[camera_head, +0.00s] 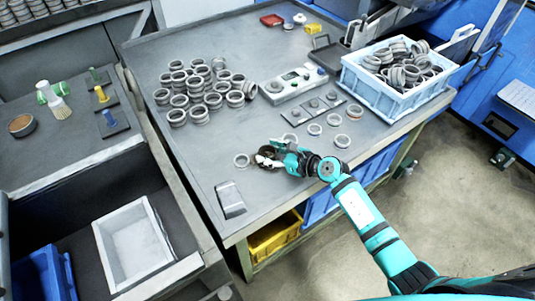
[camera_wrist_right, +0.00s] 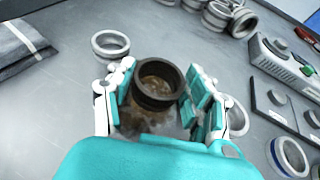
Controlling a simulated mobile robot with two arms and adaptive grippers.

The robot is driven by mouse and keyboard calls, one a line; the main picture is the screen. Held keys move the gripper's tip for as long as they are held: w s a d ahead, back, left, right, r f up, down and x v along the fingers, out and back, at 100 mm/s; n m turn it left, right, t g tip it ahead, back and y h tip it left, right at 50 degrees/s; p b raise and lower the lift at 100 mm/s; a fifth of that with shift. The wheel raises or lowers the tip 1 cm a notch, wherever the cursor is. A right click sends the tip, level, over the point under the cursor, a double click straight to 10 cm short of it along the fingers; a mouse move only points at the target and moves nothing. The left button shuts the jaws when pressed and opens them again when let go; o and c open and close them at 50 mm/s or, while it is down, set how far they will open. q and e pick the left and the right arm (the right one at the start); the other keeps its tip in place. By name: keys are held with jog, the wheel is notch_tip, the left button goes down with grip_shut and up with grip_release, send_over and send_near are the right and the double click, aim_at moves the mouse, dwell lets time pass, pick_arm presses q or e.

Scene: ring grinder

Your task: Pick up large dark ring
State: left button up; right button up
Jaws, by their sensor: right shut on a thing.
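A large dark ring (camera_wrist_right: 158,84), brown-black with a rusty inside, sits between the fingers of my right gripper (camera_wrist_right: 160,95) in the right wrist view. The fingers are shut on it from both sides. In the head view my right gripper (camera_head: 266,158) is low over the front part of the grey table (camera_head: 200,50), and the dark ring (camera_head: 268,153) shows partly there, covered by the fingers. I cannot tell whether the ring touches the table. My left gripper is not in view.
A light ring (camera_head: 241,160) lies just left of the gripper. Several loose rings (camera_head: 342,141) lie to its right. Stacked grey rings (camera_head: 197,113) stand farther back. A blue crate (camera_head: 385,100) of rings is at the right back. A flat grey block (camera_head: 230,199) lies near the front edge.

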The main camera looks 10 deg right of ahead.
jog(key=c, duration=0.4)
jog(key=shift+r, duration=0.1)
